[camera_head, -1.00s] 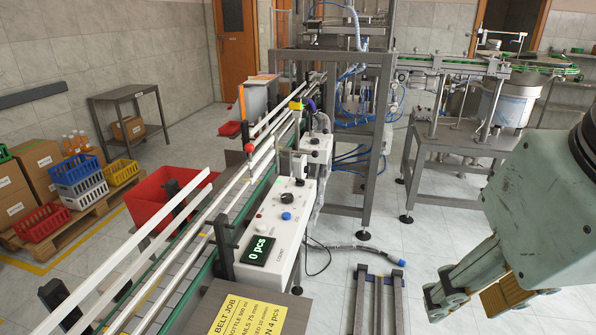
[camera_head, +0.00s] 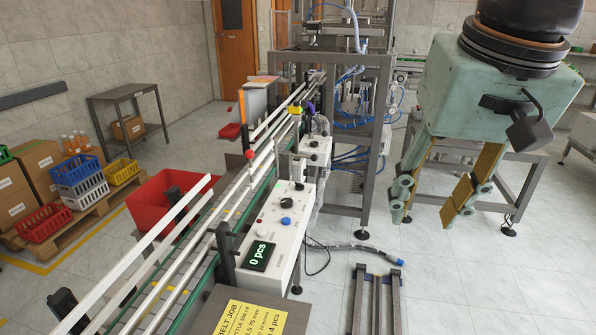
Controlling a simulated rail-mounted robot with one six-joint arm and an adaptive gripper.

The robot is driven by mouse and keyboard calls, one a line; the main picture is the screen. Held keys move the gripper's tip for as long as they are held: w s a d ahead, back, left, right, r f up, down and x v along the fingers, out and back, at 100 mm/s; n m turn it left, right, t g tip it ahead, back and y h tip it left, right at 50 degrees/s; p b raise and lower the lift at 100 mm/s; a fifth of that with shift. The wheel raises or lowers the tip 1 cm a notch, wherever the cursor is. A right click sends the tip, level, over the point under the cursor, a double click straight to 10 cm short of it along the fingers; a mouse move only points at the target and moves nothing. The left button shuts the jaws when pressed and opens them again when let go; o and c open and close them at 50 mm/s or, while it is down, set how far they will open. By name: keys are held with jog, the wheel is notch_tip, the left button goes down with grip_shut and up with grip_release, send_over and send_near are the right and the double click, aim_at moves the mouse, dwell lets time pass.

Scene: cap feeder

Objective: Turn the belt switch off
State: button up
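The white control box (camera_head: 271,232) stands beside the conveyor belt (camera_head: 190,283), left of centre. Its top carries a black rotary switch (camera_head: 287,203), a blue button (camera_head: 286,221), a white button (camera_head: 262,233) and a display (camera_head: 260,255) reading "0 pcs". A smaller white box (camera_head: 314,148) with a dark knob stands behind it. Which of these is the belt switch is not readable here. My gripper (camera_head: 424,210) hangs at the right, fingers pointing down and spread apart, with nothing between them. It is clear of the control box.
A yellow job sheet (camera_head: 249,318) lies on a brown surface at the front. White guide rails (camera_head: 128,262) run along the belt. A grey machine frame (camera_head: 372,130) stands behind the boxes. A blue-ended cable (camera_head: 352,247) lies on the floor. Floor between box and gripper is mostly open.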

jog(key=w+a+r+m+p, duration=0.1)
jog(key=w+r+p, duration=0.1)
jog(key=w, duration=0.6)
jog(key=w+a+r+m+p, duration=0.1)
jog(key=w+a+r+p, duration=0.1)
jog(key=w, duration=0.6)
jog(key=m+g+p, duration=0.3)
jog(key=m+p, duration=0.2)
jog(key=p, duration=0.8)
send_over(300, 186)
jog(key=w, duration=0.1)
notch_tip(300, 186, down, 19)
jog(key=shift+f, duration=0.15)
jog(key=shift+f, duration=6.7)
